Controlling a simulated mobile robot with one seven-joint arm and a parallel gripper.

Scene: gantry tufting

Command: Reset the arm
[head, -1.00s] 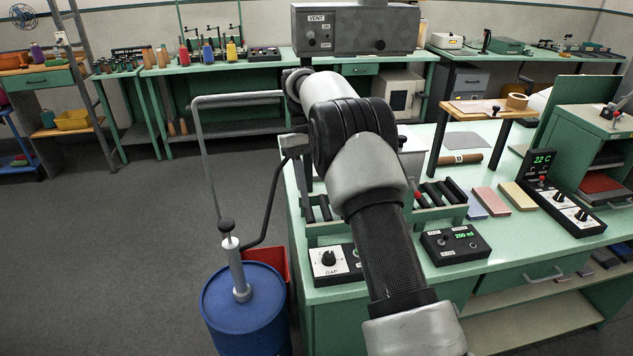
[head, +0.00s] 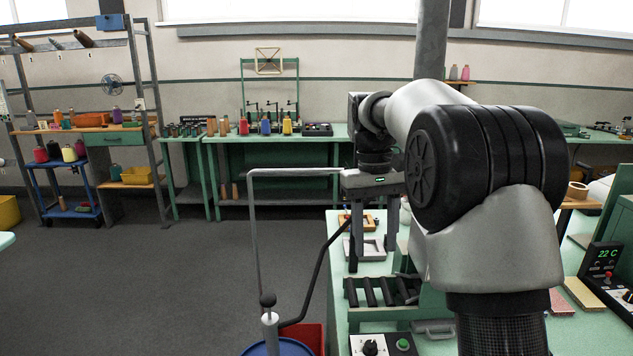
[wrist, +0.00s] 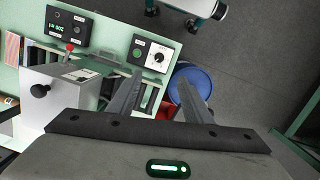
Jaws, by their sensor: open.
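My gripper (head: 372,258) points down over the left end of the green bench (head: 340,222) in the head view. Its two dark fingers stand apart with nothing between them. In the wrist view the open fingers (wrist: 160,82) reach out above the bench edge and the blue drum (wrist: 190,90). My arm is bent, and its large joint fills the right middle of the head view, hiding part of the bench behind it.
A rack of dark rollers (head: 382,290) lies below my gripper. A bent grey pipe (head: 256,235) rises from the drum's pump, left of the gripper. A grey box with a black knob (wrist: 60,95) is near the gripper in the wrist view. The floor at left is clear.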

